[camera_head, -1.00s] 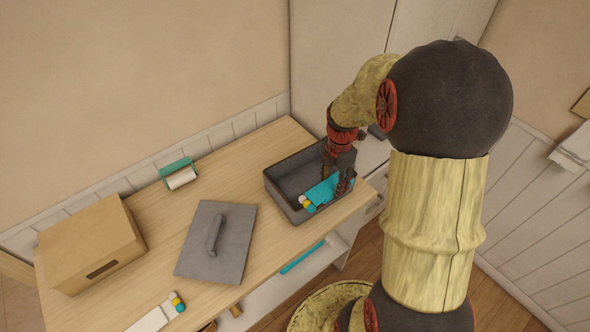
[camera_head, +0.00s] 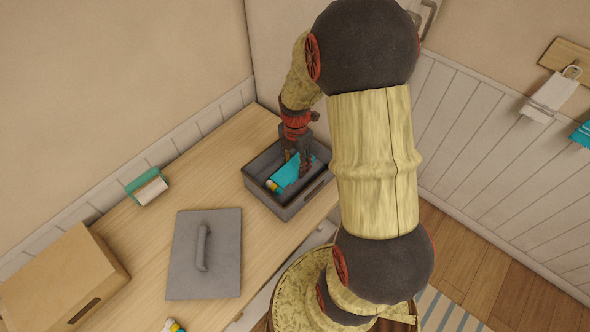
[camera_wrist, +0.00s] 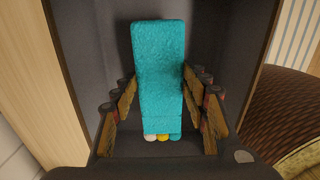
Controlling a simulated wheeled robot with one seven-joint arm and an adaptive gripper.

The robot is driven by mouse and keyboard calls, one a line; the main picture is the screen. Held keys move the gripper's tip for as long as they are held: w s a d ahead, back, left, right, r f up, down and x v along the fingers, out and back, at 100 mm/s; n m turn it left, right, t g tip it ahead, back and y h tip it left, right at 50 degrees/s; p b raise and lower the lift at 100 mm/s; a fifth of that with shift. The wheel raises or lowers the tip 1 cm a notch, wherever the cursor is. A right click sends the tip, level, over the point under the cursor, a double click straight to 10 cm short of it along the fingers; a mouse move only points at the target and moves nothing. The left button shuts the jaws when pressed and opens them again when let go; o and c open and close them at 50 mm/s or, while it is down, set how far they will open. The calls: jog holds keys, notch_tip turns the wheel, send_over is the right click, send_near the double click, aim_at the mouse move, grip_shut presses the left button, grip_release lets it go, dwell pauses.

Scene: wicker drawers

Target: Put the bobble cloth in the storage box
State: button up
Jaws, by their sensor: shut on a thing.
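The bobble cloth is a folded turquoise cloth (camera_head: 285,175) with white, yellow and blue bobbles at one end. It is inside the open dark grey storage box (camera_head: 290,210) in the head view. In the wrist view the cloth (camera_wrist: 160,75) lies lengthwise between my fingers, with the bobbles at the near end. The box wall (camera_wrist: 85,45) shows around it. My gripper (camera_head: 298,165) points down into the box and is shut on the cloth. Whether the cloth touches the box floor is hard to tell.
A grey lid with a handle (camera_head: 220,265) lies on the wooden tabletop left of the box. A brown box (camera_head: 60,285) stands farther left, and a teal holder with a white roll (camera_head: 148,187) is at the back. Wall panels stand behind the box.

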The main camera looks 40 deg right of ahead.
jog(key=shift+f, duration=1.7)
jog(key=shift+b, duration=0.3)
jog(key=shift+f, duration=0.15)
jog(key=o, duration=1.3)
jog(key=shift+c, duration=0.2)
